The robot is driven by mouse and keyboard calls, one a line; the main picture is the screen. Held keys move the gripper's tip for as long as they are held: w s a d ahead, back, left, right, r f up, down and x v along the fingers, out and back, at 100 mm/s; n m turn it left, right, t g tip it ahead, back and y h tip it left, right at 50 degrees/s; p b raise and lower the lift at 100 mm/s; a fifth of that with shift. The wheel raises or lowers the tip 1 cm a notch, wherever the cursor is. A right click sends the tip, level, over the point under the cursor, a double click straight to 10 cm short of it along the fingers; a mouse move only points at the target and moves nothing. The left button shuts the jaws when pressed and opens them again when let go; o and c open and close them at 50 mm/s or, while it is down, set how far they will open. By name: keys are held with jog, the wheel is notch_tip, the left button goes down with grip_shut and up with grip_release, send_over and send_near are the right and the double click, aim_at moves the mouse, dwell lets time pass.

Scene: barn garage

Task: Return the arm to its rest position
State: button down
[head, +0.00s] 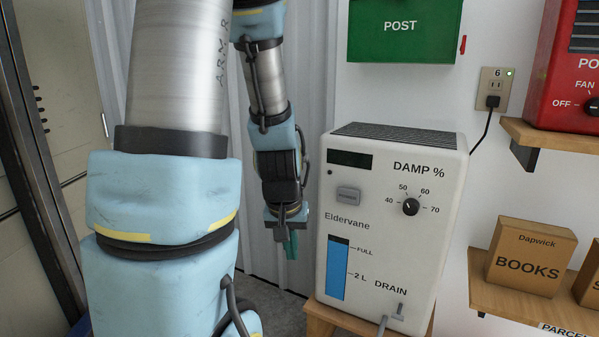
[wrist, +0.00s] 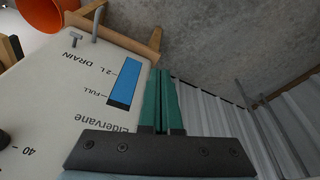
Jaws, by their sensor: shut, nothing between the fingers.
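My arm runs down the left and middle of the head view. My gripper (head: 291,245) hangs just left of the white Eldervane dehumidifier (head: 385,290). In the wrist view the two green fingers of my gripper (wrist: 161,75) lie side by side, shut, with nothing held. The dehumidifier also fills the left of the wrist view (wrist: 60,120), close beside the fingers. I cannot tell whether they touch it.
The dehumidifier stands on a wooden stool (head: 322,312). An orange container (wrist: 42,12) shows in the wrist view. A wooden shelf (head: 520,300) holds a BOOKS box (head: 524,262) at right. A corrugated wall (head: 312,110) is behind. A green POST box (head: 402,35) hangs above.

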jog(key=s+a+r+g+p, duration=0.1)
jog(key=s+a+r, duration=0.3)
jog(key=a+r, duration=0.1)
notch_tip(320, 180, up, 19)
jog(key=p, duration=1.9)
jog(key=shift+y, duration=0.3)
